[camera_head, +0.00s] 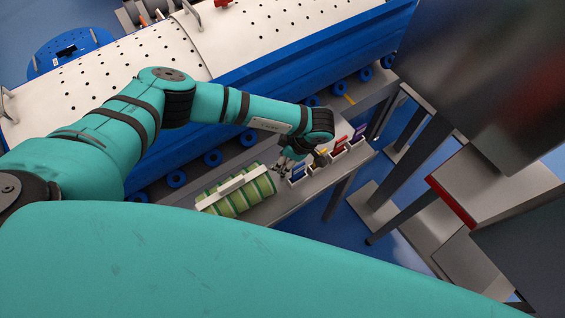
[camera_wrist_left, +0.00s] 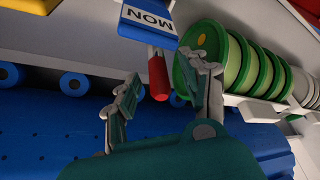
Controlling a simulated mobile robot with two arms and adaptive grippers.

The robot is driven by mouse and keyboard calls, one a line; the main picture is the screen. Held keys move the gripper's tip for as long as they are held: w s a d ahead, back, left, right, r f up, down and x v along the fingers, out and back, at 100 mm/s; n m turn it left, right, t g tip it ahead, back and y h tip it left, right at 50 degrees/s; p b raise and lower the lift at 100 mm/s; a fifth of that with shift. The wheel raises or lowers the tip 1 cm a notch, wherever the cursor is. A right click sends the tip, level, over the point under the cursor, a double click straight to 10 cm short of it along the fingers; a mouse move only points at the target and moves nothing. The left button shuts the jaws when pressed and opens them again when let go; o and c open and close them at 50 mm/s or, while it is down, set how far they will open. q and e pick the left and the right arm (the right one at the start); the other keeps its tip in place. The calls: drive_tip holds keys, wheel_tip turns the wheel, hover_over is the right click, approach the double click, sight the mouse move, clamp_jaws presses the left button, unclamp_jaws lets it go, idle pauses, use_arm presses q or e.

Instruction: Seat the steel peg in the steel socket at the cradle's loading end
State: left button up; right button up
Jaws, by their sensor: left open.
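My left gripper (camera_head: 283,164) is over the shelf in the head view, beside a row of small coloured bins. In the left wrist view its two fingers (camera_wrist_left: 162,72) are spread apart with nothing held. A red cylinder (camera_wrist_left: 157,78) on a short metal rod shows between or beyond the fingertips; I cannot tell the gap or any contact. I cannot pick out the steel peg or the steel socket in either view. A blue body with a white perforated top (camera_head: 130,68) lies behind my left arm; I cannot tell whether it is the cradle. My right gripper is not in view.
Green ringed rolls (camera_head: 238,193) under a white bar lie left of the bins on the grey shelf (camera_head: 290,205). A blue "MON" plate (camera_wrist_left: 148,18) is close above the fingers. Blue rollers (camera_head: 213,158) line the back. Dark and grey cabinets (camera_head: 490,200) stand right.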

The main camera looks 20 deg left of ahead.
use_arm(q)
clamp_jaws()
drive_tip(key=shift+w+r, duration=0.1)
idle(0.4)
